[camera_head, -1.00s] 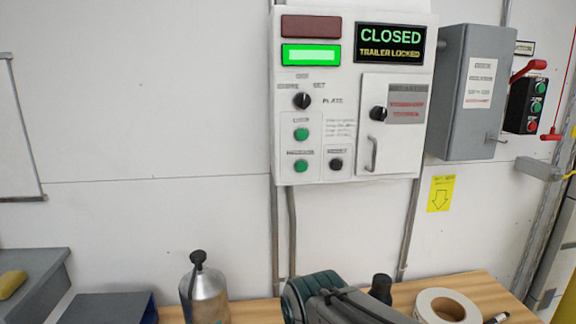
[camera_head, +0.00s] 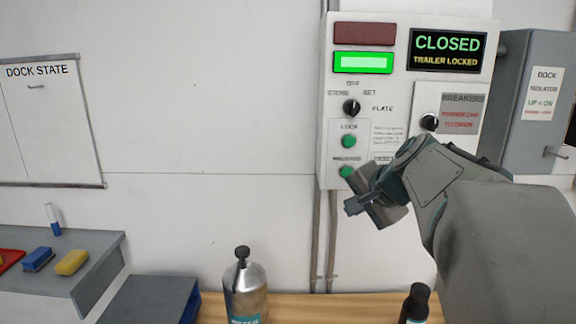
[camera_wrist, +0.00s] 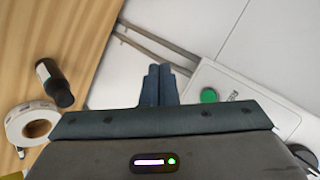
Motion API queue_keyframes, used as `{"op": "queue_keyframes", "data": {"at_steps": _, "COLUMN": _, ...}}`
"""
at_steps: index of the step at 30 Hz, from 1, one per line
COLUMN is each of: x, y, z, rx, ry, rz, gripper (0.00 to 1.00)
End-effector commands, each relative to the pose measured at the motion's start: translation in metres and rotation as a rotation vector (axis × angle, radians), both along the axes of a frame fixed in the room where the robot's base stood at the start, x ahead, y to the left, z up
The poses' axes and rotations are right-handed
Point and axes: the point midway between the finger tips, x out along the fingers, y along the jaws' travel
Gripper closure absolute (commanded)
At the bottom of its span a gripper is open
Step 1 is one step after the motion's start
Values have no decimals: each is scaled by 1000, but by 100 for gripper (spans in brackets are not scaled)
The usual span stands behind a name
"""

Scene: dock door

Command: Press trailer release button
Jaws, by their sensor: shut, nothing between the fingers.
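A pale control panel (camera_head: 407,70) hangs on the wall with its display reading CLOSED, TRAILER LOCKED. Two green buttons sit in its lower left part. The upper one (camera_head: 348,141) is labelled LOCK; the lower green button (camera_head: 346,172) has a label too small to read surely. A green button (camera_wrist: 208,95) beside a label starting with R shows in the wrist view, right of my fingers. My gripper (camera_head: 352,206) is shut and empty, just below and right of the lower button in the head view. The wrist view (camera_wrist: 159,70) shows the fingers together, apart from the button.
A selector knob (camera_head: 351,107) is above the buttons, and a breaker door (camera_head: 460,98) is to their right, partly behind my arm. Below are a wooden bench (camera_head: 290,308), a metal bottle (camera_head: 245,288) and a dark bottle (camera_head: 416,302). A tape roll (camera_wrist: 17,124) shows in the wrist view.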

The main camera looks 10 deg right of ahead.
Motion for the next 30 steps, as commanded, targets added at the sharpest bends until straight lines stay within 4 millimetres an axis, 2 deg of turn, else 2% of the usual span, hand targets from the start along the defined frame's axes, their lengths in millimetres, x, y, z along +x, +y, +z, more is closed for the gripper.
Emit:
{"op": "queue_keyframes", "data": {"at_steps": 1, "x": 5, "y": -9, "z": 11, "rx": 24, "ry": -19, "rz": -31, "gripper": 100}}
{"op": "queue_keyframes", "data": {"at_steps": 5, "x": 12, "y": -17, "z": 23, "rx": 60, "ry": -48, "rz": -68, "gripper": 100}}
{"op": "queue_keyframes", "data": {"at_steps": 20, "x": 19, "y": -19, "z": 25, "rx": 65, "ry": -51, "rz": -71, "gripper": 100}}
{"op": "queue_keyframes", "data": {"at_steps": 30, "x": 62, "y": -28, "z": 27, "rx": 67, "ry": -48, "rz": -72, "gripper": 100}}
